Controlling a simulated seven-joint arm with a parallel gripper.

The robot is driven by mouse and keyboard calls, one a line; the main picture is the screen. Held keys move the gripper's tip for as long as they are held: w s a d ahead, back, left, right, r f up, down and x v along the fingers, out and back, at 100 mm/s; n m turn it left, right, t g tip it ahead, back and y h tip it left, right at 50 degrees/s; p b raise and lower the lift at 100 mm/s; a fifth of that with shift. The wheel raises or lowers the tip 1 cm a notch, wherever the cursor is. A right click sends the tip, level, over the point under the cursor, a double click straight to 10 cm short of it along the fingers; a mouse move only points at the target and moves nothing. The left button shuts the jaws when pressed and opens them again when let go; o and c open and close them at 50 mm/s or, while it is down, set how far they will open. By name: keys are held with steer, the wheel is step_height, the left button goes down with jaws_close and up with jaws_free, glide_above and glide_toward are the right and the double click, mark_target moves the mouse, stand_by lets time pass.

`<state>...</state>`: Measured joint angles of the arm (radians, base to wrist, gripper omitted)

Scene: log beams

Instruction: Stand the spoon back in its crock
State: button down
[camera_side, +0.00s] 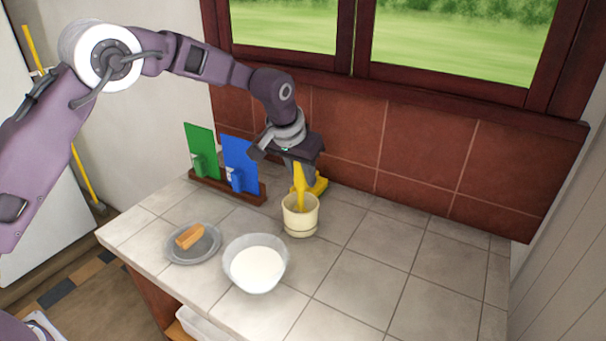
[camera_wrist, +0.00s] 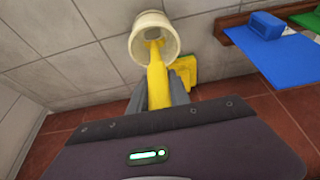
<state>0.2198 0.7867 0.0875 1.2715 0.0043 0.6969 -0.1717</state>
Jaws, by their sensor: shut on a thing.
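The yellow spoon (camera_side: 299,187) stands nearly upright, its lower end inside the mouth of the cream crock (camera_side: 300,222). My gripper (camera_side: 301,170) is above the crock and shut on the upper part of the spoon. In the wrist view, the spoon (camera_wrist: 158,75) runs from between the fingers of my gripper (camera_wrist: 158,85) into the opening of the crock (camera_wrist: 150,22). The spoon's lower tip is hidden inside the crock, so I cannot tell whether it touches the bottom.
A yellow object (camera_side: 319,185) stands behind the crock. Green (camera_side: 201,142) and blue (camera_side: 240,162) boards stand in a rack to the left. A white-filled bowl (camera_side: 256,265) and a plate (camera_side: 208,252) with an orange-brown block are in front. The counter's right side is clear.

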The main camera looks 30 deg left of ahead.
steer(key=shift+f, duration=0.1)
steer(key=c, duration=1.2)
jaws_free()
steer(key=v, duration=1.2)
steer(key=shift+r, duration=0.25)
